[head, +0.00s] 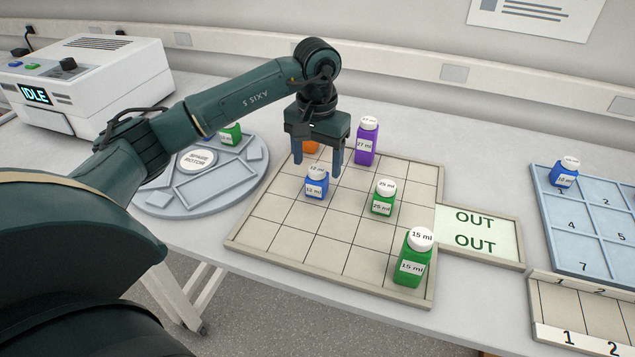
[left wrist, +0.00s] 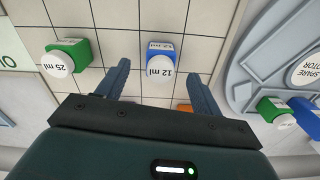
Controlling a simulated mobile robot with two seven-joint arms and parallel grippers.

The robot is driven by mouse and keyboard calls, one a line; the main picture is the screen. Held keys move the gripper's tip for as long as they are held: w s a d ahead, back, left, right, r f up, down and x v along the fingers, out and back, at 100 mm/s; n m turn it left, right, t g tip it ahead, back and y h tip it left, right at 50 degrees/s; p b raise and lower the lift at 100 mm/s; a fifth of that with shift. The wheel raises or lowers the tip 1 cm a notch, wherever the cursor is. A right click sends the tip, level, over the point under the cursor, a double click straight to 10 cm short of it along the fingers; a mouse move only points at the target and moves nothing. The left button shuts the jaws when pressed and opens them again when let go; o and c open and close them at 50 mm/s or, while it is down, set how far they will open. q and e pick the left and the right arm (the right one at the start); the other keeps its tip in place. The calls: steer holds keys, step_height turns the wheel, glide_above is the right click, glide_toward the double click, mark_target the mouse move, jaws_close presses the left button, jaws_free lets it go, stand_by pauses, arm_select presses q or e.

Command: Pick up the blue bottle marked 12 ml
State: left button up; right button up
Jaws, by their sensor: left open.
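The blue bottle marked 12 ml (head: 316,187) stands upright, white cap up, on the gridded tray (head: 270,237). My left gripper (head: 316,167) is open and empty, pointing down just above and behind the bottle, its fingers spread to either side. In the left wrist view the bottle (left wrist: 160,49) shows its 12 ml cap between the lines of the two fingers (left wrist: 158,70); I cannot tell whether the fingertips reach down beside it. My right gripper is not in view.
Green bottles (head: 383,197) (head: 412,262), a purple bottle (head: 366,145) and a partly hidden orange one (head: 311,147) stand on the tray. The spare rotor (head: 160,200) lies left with a green bottle (head: 231,135). A blue rack (head: 578,215) at right holds another blue bottle (head: 564,174).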

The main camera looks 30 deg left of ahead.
mark_target(317, 169)
arm_select(q)
steer(key=shift+a+f+p, duration=0.1)
steer(key=shift+f+p, duration=0.65)
steer(key=shift+f, duration=2.1)
steer(key=c, duration=1.1)
steer(key=shift+w, duration=0.1)
